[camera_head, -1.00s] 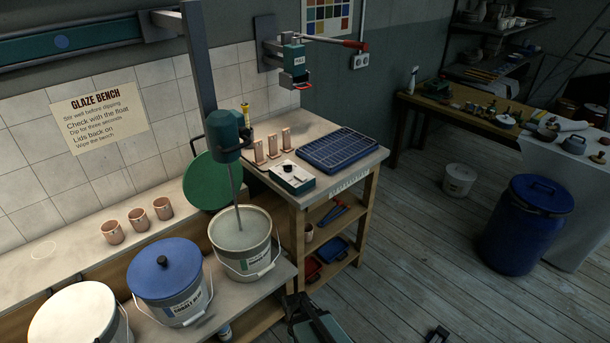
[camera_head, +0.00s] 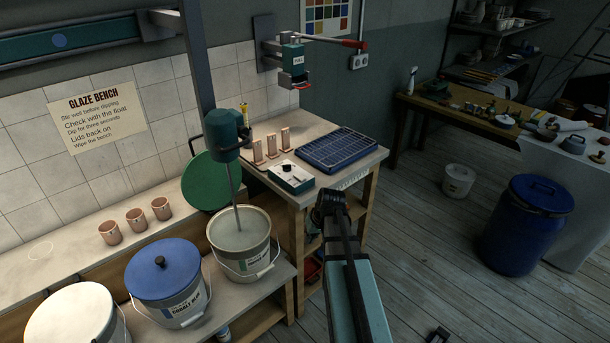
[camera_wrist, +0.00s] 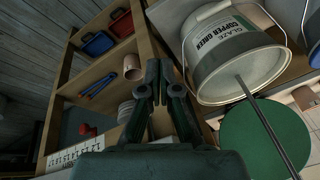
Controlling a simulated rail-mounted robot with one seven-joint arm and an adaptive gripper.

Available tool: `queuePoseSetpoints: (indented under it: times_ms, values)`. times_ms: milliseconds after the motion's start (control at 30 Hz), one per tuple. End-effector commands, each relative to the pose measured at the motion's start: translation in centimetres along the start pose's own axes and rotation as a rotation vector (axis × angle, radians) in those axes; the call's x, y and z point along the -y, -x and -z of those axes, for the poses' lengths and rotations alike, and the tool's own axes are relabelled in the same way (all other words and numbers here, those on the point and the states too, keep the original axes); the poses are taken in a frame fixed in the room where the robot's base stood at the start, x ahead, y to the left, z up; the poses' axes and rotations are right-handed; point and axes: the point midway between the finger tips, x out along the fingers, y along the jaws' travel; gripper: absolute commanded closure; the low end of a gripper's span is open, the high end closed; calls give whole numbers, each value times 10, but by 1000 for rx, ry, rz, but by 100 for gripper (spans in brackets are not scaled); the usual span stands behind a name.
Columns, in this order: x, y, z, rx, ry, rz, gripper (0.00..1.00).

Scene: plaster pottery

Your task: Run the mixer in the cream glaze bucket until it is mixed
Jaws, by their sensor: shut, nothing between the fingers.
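An open white bucket (camera_head: 243,262) of pale glaze stands on the low shelf. In the wrist view, the bucket (camera_wrist: 235,55) has a label that seems to read "copper green". The mixer (camera_head: 226,130) hangs above it on a post, its shaft (camera_head: 237,205) reaching down into the glaze. I cannot tell whether it turns. A control box (camera_head: 291,178) with a dark knob sits on the bench to the right. My gripper (camera_head: 331,200) is just right of the bench edge, near the box, apart from it. In the wrist view my gripper (camera_wrist: 157,78) is shut and empty.
A blue-lidded bucket (camera_head: 163,270) and a white-lidded bucket (camera_head: 72,318) stand left. A green lid (camera_head: 207,183) leans at the wall. Upright clay pieces (camera_head: 271,147) and a blue tray (camera_head: 340,151) flank the box.

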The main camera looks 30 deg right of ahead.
Motion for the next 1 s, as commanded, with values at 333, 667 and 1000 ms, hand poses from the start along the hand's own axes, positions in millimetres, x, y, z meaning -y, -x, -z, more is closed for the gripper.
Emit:
queuePoseSetpoints:
  times_ms: [333, 667, 1000]
  values:
    - [-27, 115, 104, -231, 106, 29, 100]
    - [-18, 216, 180, -425, 352, 65, 100]
    - [-10, 215, 182, -449, 510, 69, 100]
